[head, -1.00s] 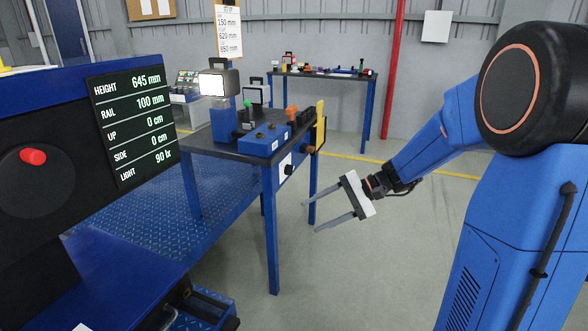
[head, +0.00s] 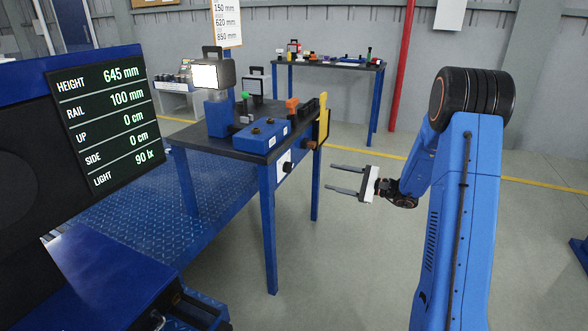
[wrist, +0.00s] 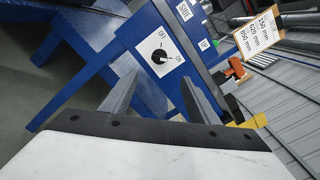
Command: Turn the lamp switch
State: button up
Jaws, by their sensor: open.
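The lamp switch is a black knob (wrist: 158,57) on a white plate marked OFF and ON, on the blue side of the bench. In the head view its white plate (head: 283,161) shows small on the bench's right side. My gripper (head: 329,177) is open and empty, to the right of the switch and apart from it, its fingers pointing left. In the wrist view the open fingers (wrist: 158,78) frame the space just below the knob. The lamp (head: 213,76) stands on the bench with a bright white face.
The bench (head: 268,222) carries a blue box (head: 262,136), a green-topped lever and orange and yellow parts. A round brown knob (head: 309,145) sits near the switch. A screen (head: 107,116) at left reads LIGHT 90 lx. Floor between bench and arm is clear.

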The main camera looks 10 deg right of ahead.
aim_at(288, 167)
jog(key=x, duration=1.7)
jog(key=shift+s, duration=0.1)
jog(key=c, duration=1)
